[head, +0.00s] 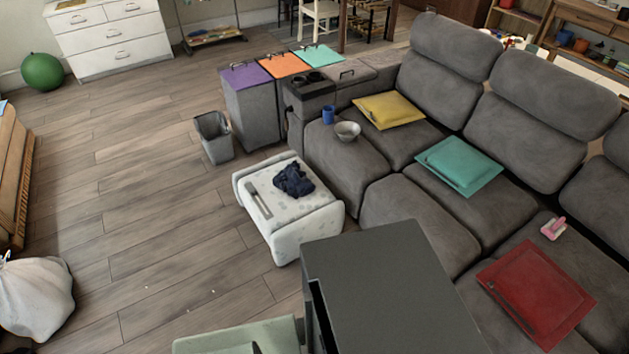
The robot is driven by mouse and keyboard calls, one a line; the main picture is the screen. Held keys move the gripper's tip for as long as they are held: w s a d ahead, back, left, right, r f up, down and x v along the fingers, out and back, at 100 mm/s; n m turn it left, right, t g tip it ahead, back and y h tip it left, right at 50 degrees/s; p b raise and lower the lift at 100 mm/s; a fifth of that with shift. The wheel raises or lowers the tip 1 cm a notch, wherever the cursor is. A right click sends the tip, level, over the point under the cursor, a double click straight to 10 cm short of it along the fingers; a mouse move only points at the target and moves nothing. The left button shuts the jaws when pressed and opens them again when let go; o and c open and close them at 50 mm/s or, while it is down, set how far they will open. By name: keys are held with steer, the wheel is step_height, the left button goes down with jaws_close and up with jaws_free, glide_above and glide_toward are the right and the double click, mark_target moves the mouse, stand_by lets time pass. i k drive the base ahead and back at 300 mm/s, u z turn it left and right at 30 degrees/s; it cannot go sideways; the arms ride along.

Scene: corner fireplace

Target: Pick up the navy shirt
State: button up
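The navy shirt (293,180) lies crumpled in a small heap on top of a white patterned ottoman (300,222). The ottoman stands on the wooden floor in front of the grey sofa. A grey long-handled utensil (258,201) lies on the ottoman to the left of the shirt, apart from it. My gripper does not show in the head view, so I cannot see whether it is open or shut.
The grey sofa (385,215) fills the right side, with yellow, teal and red flat items on it. A small bin (213,137) stands behind the ottoman. A large dark grey block stands in the foreground. The floor left of the ottoman (165,235) is mostly clear.

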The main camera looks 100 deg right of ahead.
mark_target(291, 180)
steer(key=z, duration=3.6)
steer(key=k, duration=0.6)
steer(key=u, duration=0.45)
steer(key=i, duration=0.75)
steer(key=u, duration=0.65)
steer(key=i, duration=1.7)
steer(key=u, duration=0.1)
